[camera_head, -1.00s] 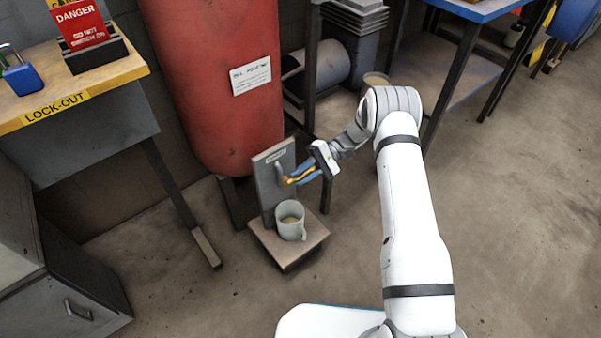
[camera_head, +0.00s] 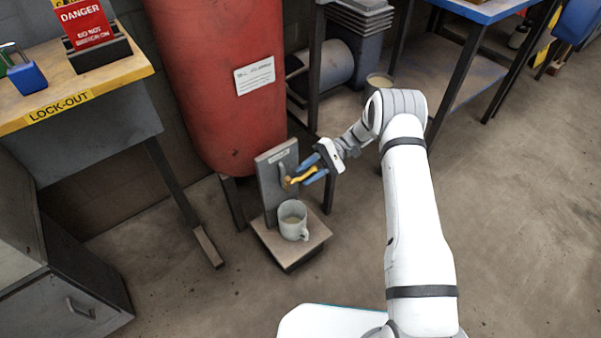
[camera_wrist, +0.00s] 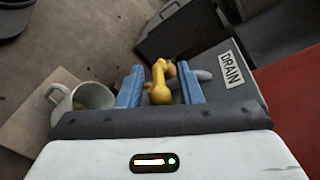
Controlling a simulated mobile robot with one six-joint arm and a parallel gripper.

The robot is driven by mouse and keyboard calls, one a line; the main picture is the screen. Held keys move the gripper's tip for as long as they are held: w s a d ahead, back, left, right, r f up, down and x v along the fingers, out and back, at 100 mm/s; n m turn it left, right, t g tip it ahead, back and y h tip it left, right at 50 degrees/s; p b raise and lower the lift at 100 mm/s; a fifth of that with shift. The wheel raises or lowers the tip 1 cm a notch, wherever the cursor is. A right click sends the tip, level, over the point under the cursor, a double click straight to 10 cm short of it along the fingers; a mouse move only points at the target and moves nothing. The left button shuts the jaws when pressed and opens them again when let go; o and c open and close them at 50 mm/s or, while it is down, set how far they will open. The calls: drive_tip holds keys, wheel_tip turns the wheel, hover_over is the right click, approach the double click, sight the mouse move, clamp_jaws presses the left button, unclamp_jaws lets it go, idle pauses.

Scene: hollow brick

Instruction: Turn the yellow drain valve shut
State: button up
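The yellow drain valve handle (camera_head: 299,180) sticks out from a grey upright plate (camera_head: 270,190) in front of the red tank. In the wrist view the yellow handle (camera_wrist: 160,85) stands between the two blue fingers of my gripper (camera_wrist: 160,88). A gap shows on each side of the handle, so the fingers are open around it and apart from it. The head view shows my gripper (camera_head: 312,170) at the handle, reaching in from the right. The plate bears a DRAIN label (camera_wrist: 231,69). The valve's body is partly hidden behind the handle and fingers.
A pale mug (camera_head: 292,219) stands on a small wooden base (camera_head: 290,254) below the valve, close to my gripper. The red tank (camera_head: 222,90) is behind. A lock-out bench (camera_head: 130,68) stands left, a blue-topped table (camera_head: 487,8) right. The front floor is clear.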

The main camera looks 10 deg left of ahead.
drive_tip(key=p+v, duration=0.1)
drive_tip(key=v, duration=0.5)
drive_tip(key=shift+w+d, duration=0.25)
drive_tip(key=shift+d, duration=0.1)
